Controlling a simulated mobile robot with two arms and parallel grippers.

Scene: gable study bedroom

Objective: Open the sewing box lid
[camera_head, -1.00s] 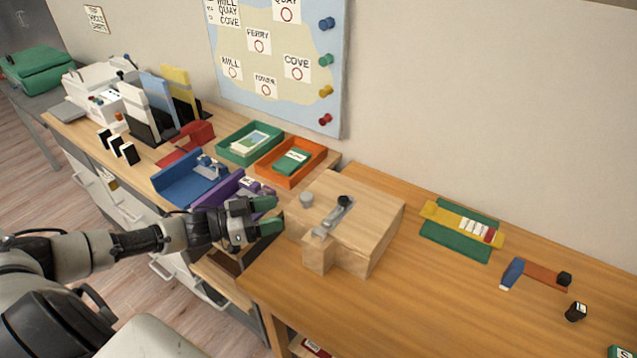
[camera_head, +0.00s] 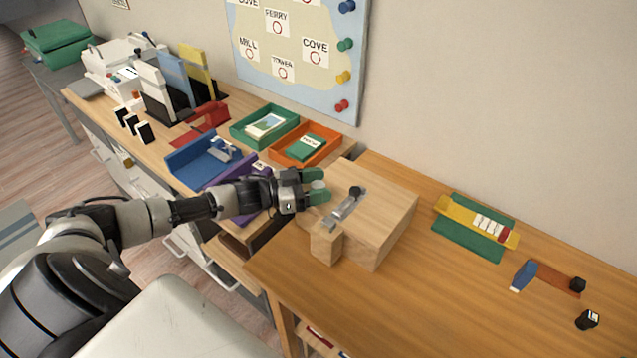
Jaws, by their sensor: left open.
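A light wooden box (camera_head: 385,219), which I take for the sewing box, stands on the desk in the head view with its top closed. A grey metal latch bar with a dark knob (camera_head: 347,205) lies on its top and reaches to a wooden block at the front. A small round grey knob (camera_head: 319,185) sits at the box's left side. My left gripper (camera_head: 318,187) is open, its green-tipped fingers at this knob, one on the far side and one on the near side. I cannot tell whether they touch it. My right gripper is out of view.
Orange (camera_head: 335,153) and green (camera_head: 240,136) trays stand behind the box to the left. Blue (camera_head: 180,170) and purple holders are near my left arm. An open drawer (camera_head: 238,240) lies below the gripper. The desk right of the box is mostly clear before the yellow-green holder (camera_head: 450,212).

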